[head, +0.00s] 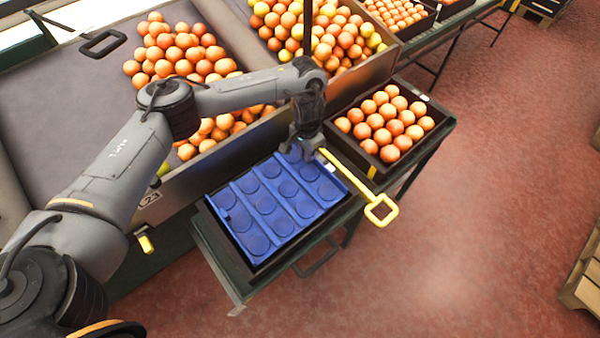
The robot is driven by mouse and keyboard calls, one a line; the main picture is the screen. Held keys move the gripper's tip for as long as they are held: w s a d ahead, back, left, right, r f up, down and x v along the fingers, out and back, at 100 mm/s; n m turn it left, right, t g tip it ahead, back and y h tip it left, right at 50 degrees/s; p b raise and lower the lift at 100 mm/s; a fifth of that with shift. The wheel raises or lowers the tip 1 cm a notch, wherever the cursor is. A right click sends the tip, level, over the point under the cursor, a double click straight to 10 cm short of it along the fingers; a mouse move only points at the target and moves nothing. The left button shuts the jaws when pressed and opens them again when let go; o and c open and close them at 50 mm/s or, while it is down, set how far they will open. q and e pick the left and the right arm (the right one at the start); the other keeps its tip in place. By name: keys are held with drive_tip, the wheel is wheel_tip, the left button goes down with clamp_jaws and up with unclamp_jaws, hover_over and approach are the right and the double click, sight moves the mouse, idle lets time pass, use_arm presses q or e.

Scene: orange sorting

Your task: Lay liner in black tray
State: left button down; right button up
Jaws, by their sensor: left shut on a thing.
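The blue liner (263,214) has rows of round cups and lies over the opening of the black tray (213,212), close to flat. I cannot tell whether it rests fully down inside the tray. The tray's dark rim shows along the liner's left and near sides. My right gripper is not in view.
A black crate full of oranges (425,136) stands to the right. Sloped bins of oranges (180,50) rise behind. The red floor (450,250) at the right is mostly clear.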

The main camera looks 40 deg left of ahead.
sight(306, 165)
use_arm(q)
wheel_tip(306, 165, down, 3)
drive_tip(key=shift+s+b, duration=0.1)
drive_tip(key=shift+b, duration=0.5)
wheel_tip(306, 165, down, 3)
drive_tip(key=shift+f+b, duration=0.1)
drive_tip(key=shift+b, duration=1)
drive_tip(key=shift+f, duration=0.35)
drive_tip(key=shift+r, duration=0.1)
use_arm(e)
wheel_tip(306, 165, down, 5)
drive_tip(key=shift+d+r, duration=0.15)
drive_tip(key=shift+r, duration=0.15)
use_arm(q)
drive_tip(key=shift+f, duration=0.2)
drive_tip(key=c, duration=1.1)
unclamp_jaws()
drive_tip(key=shift+f, duration=0.1)
